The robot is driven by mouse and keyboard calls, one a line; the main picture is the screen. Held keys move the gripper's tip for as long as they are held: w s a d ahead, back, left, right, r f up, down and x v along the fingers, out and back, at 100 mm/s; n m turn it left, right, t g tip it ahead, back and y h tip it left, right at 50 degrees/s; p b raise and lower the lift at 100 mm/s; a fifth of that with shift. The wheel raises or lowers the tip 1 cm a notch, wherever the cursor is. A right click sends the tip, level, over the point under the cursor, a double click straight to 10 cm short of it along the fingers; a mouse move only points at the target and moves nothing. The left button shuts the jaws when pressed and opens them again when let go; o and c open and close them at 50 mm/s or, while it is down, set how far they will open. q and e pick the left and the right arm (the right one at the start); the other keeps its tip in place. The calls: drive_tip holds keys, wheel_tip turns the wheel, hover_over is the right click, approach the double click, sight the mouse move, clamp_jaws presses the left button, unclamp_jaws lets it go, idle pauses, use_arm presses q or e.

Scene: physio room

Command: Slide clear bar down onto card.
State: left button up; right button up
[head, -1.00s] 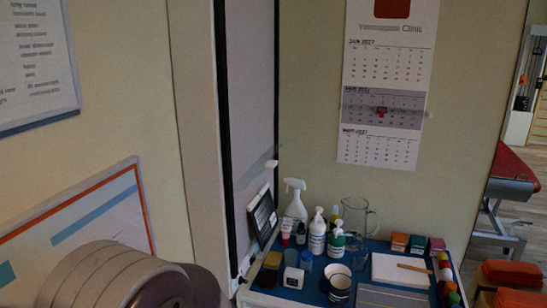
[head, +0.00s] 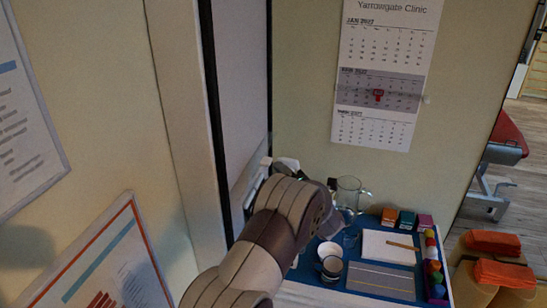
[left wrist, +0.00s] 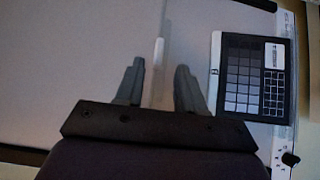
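In the left wrist view the clear bar (left wrist: 161,78) is a narrow see-through strip with a white end piece, lying across a pale wall panel (left wrist: 85,50). My left gripper (left wrist: 158,84) is open, with one dark finger on each side of the bar and gaps between. The card (left wrist: 253,77), dark-edged with grey squares and a small grid, stands against the panel to the right of the fingers, apart from the bar. In the head view my left arm hides the card and most of the gripper. My right gripper is not in view.
A blue-topped table (head: 307,262) below holds a glass jug (head: 349,190), cups (head: 329,252), small coloured boxes (head: 406,219) and a white pad (head: 376,247). A calendar (head: 379,95) with a red marker hangs on the wall.

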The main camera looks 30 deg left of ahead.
sight(270, 164)
use_arm(q)
drive_tip(key=p+x, duration=0.1)
drive_tip(key=x, duration=0.2)
drive_tip(key=shift+w+a+r, duration=0.15)
drive_tip(key=shift+w+a, duration=0.05)
drive_tip(key=shift+a, duration=0.15)
drive_tip(key=shift+w+a+p, duration=0.2)
drive_tip(key=shift+a+p, duration=0.15)
drive_tip(key=shift+a, duration=0.25)
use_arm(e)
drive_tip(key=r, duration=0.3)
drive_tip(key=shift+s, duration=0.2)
use_arm(q)
drive_tip(key=shift+w, duration=0.2)
drive_tip(key=shift+c, duration=0.3)
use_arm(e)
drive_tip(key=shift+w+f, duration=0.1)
use_arm(q)
drive_tip(key=shift+s, duration=0.1)
clamp_jaws()
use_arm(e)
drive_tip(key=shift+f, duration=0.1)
